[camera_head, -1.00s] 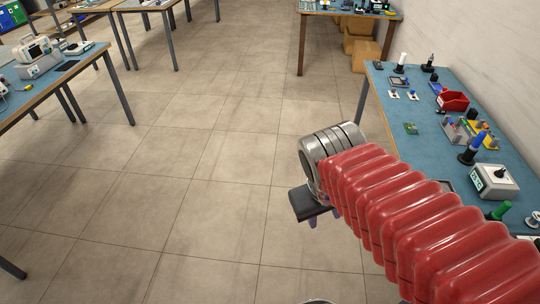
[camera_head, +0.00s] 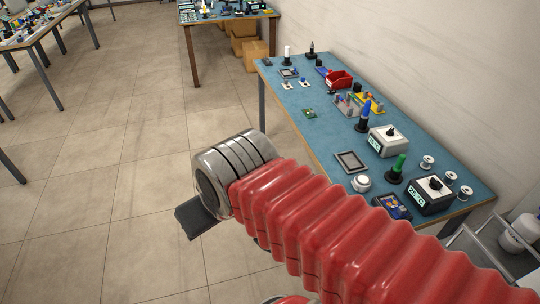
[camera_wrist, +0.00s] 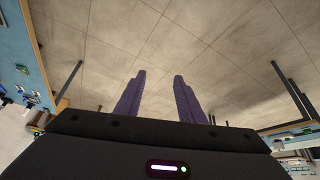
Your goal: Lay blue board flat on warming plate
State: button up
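A small blue board (camera_head: 393,206) with coloured parts lies near the front edge of the blue-topped bench on the right, beside a black-and-white box with a lit display. In the head view my red arm hides part of the bench front, and the gripper is left of the bench, away from the board.
The bench (camera_head: 320,135) also holds a green board (camera_head: 308,112), a red bin (camera_head: 339,80), a white box with a knob (camera_head: 388,141), a green-handled tool (camera_head: 397,168) and spools. Open floor (camera_head: 90,200) lies to the left. Other tables stand farther back.

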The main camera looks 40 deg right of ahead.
aim_at(398, 210)
jog(key=z, duration=0.6)
jog(key=i, duration=0.45)
jog(key=z, duration=0.95)
